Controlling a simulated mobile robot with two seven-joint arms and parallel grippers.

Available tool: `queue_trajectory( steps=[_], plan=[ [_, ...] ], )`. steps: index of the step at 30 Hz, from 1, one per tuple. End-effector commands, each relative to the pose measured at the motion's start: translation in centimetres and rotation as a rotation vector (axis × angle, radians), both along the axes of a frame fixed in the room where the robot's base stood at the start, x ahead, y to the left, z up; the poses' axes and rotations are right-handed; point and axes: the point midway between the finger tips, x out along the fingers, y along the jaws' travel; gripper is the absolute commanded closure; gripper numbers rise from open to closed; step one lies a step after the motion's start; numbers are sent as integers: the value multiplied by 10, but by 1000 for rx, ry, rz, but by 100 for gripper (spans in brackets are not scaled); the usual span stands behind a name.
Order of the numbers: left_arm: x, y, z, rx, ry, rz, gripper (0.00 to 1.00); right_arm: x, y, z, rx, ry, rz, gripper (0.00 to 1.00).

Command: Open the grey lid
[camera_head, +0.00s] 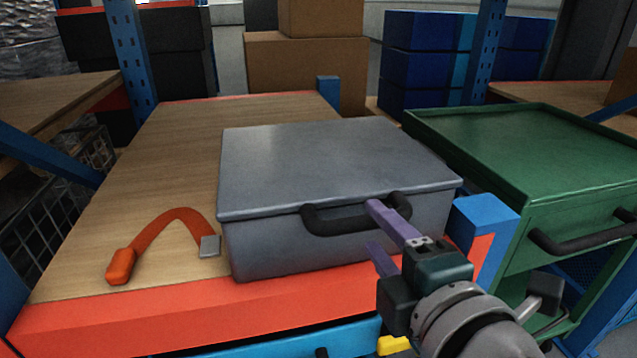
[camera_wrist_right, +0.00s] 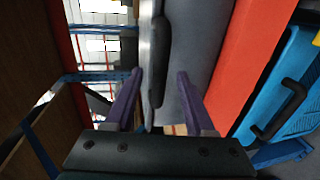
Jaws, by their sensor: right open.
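A grey metal case (camera_head: 280,250) stands near the front edge of the wooden shelf. Its flat grey lid (camera_head: 320,155) lies shut. A black handle (camera_head: 330,222) projects from its front side at the lid edge, and it also shows in the right wrist view (camera_wrist_right: 159,60). My right gripper (camera_head: 372,226) is open at the right part of the handle, one purple finger above and one below. In the right wrist view my right gripper (camera_wrist_right: 160,72) has the handle between its spread fingers; I cannot tell if either touches it. My left gripper is not in view.
An orange strap (camera_head: 165,225) with a grey buckle lies left of the case on the wooden shelf (camera_head: 150,170). A blue post (camera_head: 487,215) and a green cart (camera_head: 540,155) with a black handle (camera_head: 580,240) stand close to the right. Cardboard boxes (camera_head: 300,65) are behind.

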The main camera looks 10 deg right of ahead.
Motion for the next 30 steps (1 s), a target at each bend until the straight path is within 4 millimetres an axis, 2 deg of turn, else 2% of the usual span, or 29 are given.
queue_trajectory(
  steps=[3,7,18,30],
  plan=[
    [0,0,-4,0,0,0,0,19,0,-5,1,-1,-1,46],
    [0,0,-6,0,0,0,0,32,1,-7,1,-1,-1,46],
    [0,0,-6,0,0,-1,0,37,1,-8,2,1,-1,46],
    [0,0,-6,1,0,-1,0,37,1,-8,2,1,-1,91]
  ],
)
